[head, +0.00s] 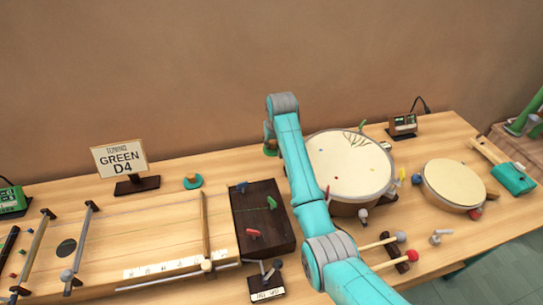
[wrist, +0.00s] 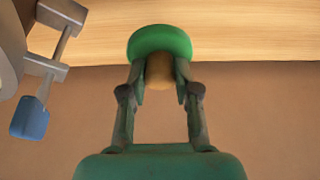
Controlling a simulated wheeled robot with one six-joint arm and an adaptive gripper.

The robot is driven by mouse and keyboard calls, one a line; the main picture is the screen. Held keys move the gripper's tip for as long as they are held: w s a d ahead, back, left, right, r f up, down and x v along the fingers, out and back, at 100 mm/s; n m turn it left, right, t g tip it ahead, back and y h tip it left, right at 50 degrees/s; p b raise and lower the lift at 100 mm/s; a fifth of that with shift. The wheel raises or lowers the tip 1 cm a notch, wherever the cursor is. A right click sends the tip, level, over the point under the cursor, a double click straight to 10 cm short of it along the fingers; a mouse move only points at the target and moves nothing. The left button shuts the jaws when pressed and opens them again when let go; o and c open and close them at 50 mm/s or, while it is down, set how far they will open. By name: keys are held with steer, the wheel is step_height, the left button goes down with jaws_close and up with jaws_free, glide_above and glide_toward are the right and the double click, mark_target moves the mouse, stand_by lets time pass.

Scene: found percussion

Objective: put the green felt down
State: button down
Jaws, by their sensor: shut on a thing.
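The green felt (wrist: 160,41) is a round green pad with a wooden knob (wrist: 158,71). My gripper (wrist: 159,78) is shut on this knob, one finger on each side, with the felt beyond the fingertips in the wrist view. In the head view the green felt (head: 270,151) shows only as a small piece beside my arm, near the table's back edge, left of the large drum. My arm hides most of my gripper there. I cannot tell whether the felt touches the table.
The large drum (head: 350,165) stands close by; its clamp with a blue wing (wrist: 28,118) shows in the wrist view. A teal felt with a knob (head: 192,183) sits left, near the "GREEN D4" sign (head: 120,158). A dark block (head: 262,215) lies in front. The back strip between is clear.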

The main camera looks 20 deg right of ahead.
steer(key=shift+f, duration=3.45)
steer(key=c, duration=0.8)
jaws_free()
steer(key=shift+f, duration=0.1)
steer(key=shift+c, duration=0.2)
steer(key=v, duration=1.2)
